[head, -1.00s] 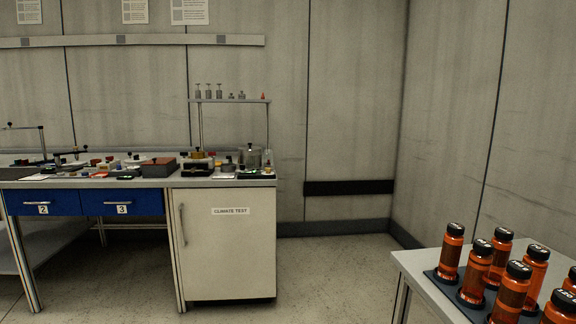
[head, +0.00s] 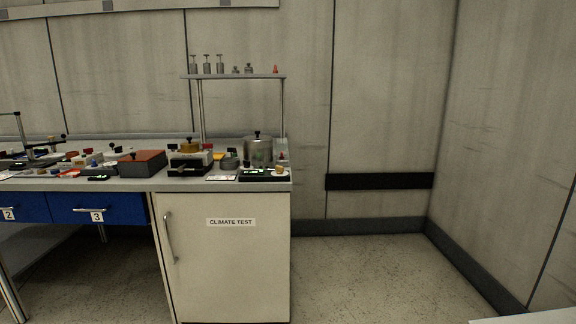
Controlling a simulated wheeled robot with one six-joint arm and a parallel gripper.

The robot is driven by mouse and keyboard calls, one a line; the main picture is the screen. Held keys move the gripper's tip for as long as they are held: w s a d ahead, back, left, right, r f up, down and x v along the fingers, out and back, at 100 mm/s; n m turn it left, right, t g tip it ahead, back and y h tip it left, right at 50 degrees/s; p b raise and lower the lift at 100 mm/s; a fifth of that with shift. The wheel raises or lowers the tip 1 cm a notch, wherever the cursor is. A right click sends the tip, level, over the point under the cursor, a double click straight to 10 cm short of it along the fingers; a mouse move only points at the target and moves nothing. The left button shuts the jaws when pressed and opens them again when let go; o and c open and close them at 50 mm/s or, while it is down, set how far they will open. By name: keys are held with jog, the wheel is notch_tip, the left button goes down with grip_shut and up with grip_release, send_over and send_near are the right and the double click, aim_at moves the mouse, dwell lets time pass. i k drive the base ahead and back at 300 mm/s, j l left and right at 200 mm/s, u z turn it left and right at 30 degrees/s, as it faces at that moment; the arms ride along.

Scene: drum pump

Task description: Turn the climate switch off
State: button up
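A white cabinet (head: 225,265) with a "CLIMATE TEST" label (head: 231,222) and a vertical handle at its left edge stands under the right end of the workbench; its door looks shut. On the bench above it is a black device (head: 262,175) with a small green light, in front of a grey metal pot with a lid (head: 258,150). I cannot make out which part is the climate switch, or its position. My gripper is not in view.
The bench top (head: 135,184) holds several small instruments, including a red-brown box (head: 142,163). A raised shelf (head: 232,76) carries small weights. Blue drawers (head: 97,208) are at left. The floor (head: 365,270) right of the cabinet is clear. A pale table corner (head: 530,319) shows at bottom right.

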aim_at(280, 169)
jog(key=i, duration=2.2)
